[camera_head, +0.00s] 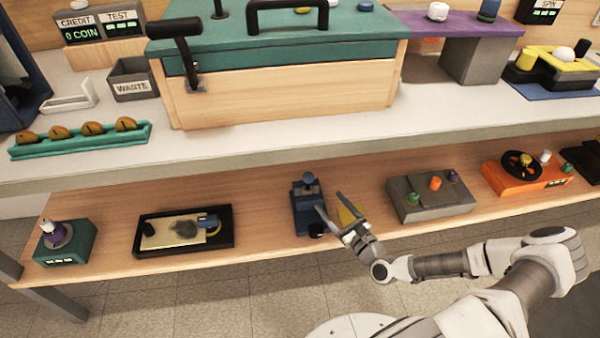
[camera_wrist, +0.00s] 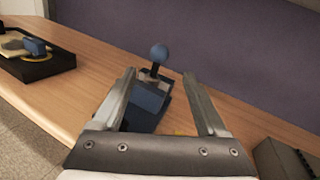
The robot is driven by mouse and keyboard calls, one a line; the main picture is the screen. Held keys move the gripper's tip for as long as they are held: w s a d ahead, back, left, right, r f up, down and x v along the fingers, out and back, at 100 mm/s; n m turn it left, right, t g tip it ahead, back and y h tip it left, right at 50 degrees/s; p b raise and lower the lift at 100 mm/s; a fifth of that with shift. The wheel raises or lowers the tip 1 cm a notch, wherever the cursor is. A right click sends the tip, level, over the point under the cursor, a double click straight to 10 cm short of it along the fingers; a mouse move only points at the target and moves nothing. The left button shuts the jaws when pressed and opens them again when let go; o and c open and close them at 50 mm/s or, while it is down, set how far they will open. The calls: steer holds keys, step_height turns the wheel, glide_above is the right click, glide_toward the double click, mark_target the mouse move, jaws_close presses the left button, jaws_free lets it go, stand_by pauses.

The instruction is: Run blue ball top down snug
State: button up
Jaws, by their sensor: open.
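The blue ball top (camera_wrist: 159,53) sits on a short stem above a dark blue device in the wrist view, standing upright. In the head view the ball top (camera_head: 308,178) shows small, above its blue base (camera_head: 308,208) on the lower wooden shelf. My gripper (camera_head: 338,203) is open and just right of the blue device in the head view. In the wrist view my gripper (camera_wrist: 160,72) has its two fingers spread on either side of the device, with the ball beyond the fingertips and between them. Nothing is between the fingertips up close.
A yellow piece (camera_head: 350,215) lies right beside my gripper. A grey box with knobs (camera_head: 430,198) stands to the right, and an orange device (camera_head: 527,172) farther right. A black tray (camera_head: 184,230) is to the left. The upper counter (camera_head: 300,140) overhangs behind.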

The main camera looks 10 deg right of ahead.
mark_target(308, 177)
steer(key=b+x, duration=0.3)
steer(key=x, duration=1.3)
steer(key=shift+s, duration=0.1)
jaws_close()
